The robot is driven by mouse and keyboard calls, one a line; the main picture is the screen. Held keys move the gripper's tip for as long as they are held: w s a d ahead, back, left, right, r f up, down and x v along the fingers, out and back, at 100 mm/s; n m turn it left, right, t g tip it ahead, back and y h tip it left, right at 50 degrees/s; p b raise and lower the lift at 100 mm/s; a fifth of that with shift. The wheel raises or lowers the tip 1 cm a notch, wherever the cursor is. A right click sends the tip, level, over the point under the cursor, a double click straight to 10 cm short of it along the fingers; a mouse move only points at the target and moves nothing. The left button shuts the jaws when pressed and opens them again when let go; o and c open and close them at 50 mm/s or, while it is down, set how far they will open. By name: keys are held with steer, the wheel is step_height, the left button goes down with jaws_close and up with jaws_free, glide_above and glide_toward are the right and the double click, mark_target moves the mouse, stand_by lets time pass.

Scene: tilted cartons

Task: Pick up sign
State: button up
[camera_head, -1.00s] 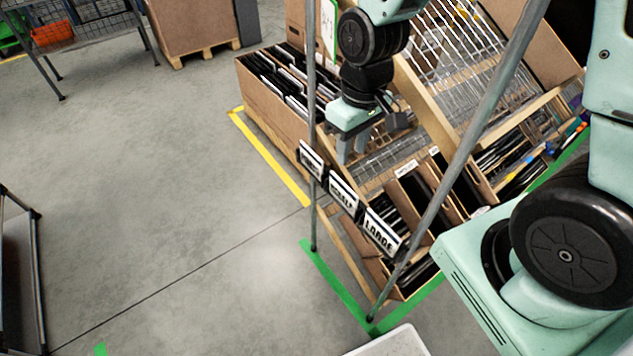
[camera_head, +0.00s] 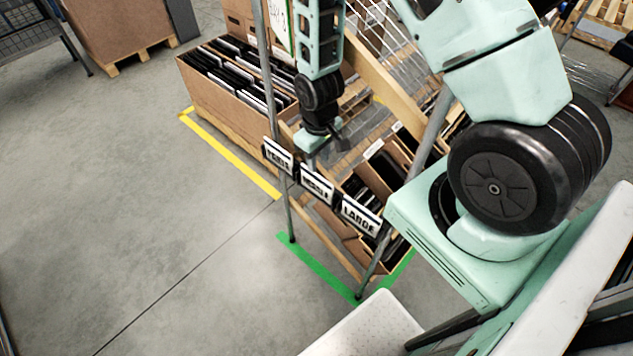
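Three small white signs with black lettering hang in a row along the front of the tilted carton rack: the left sign (camera_head: 278,156), the middle sign (camera_head: 317,185) and the right sign (camera_head: 361,216), which reads LARGE. The first two are hard to read. My gripper (camera_head: 311,162) points down just behind and above the left and middle signs. Its fingertips are partly hidden by the signs, and I cannot tell how far the fingers are apart or whether they touch a sign. All three signs appear to hang on the rack.
A grey rack post (camera_head: 272,110) rises left of my gripper. A large carton of dark folders (camera_head: 225,105) stands behind it. Yellow tape (camera_head: 235,157) and green tape (camera_head: 318,267) mark the floor. The grey floor (camera_head: 150,220) at left is open.

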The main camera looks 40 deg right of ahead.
mark_target(317, 174)
steer(key=shift+a+f+p, duration=0.2)
steer(key=shift+f+p, duration=0.95)
steer(key=shift+f, duration=2.45)
jaws_close()
